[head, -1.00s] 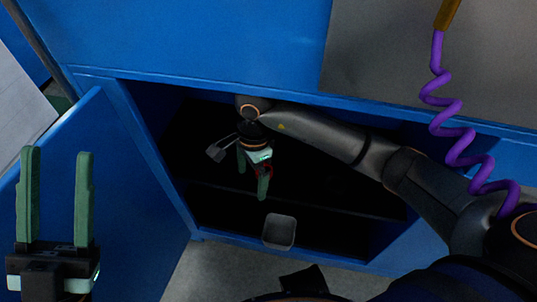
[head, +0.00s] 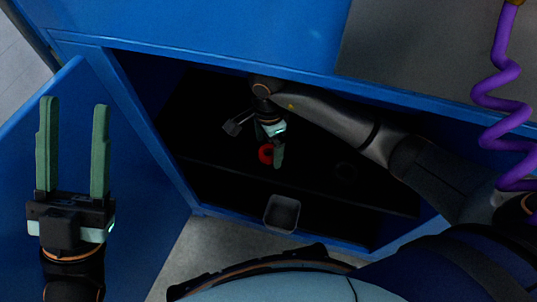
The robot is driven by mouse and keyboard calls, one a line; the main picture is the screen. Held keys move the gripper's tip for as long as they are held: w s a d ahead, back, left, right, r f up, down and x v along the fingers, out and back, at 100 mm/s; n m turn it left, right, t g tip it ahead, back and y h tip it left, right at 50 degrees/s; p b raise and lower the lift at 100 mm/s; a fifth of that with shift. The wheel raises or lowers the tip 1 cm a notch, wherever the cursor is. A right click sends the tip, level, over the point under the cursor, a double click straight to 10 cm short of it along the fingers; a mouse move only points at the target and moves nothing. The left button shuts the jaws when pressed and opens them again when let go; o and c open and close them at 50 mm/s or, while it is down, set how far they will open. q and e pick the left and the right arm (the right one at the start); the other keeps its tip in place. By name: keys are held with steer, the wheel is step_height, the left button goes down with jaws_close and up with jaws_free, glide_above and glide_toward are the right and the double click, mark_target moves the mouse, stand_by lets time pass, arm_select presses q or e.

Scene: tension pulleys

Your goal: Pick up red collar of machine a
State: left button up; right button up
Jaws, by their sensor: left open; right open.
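The red collar (head: 266,153) is a small red ring inside the open blue cabinet, on the dark shelf. My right gripper (head: 275,160) reaches into the cabinet and is open, with its green fingers right at the red collar. One finger shows beside the collar on its right; the other finger is mostly hidden. I cannot tell whether the fingers touch the collar. My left gripper (head: 75,105) is open and empty, in front of the open cabinet door at the left.
The blue cabinet (head: 200,35) frames the opening, with its door (head: 150,215) swung out at left. A grey bin (head: 282,213) sits low at the cabinet front. A dark ring (head: 346,171) lies on the shelf. A purple coiled cable (head: 490,95) hangs at right.

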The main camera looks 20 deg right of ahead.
steer(key=shift+f, duration=0.8)
steer(key=shift+w, duration=0.1)
steer(key=shift+c, duration=0.2)
steer(key=c, duration=1.4)
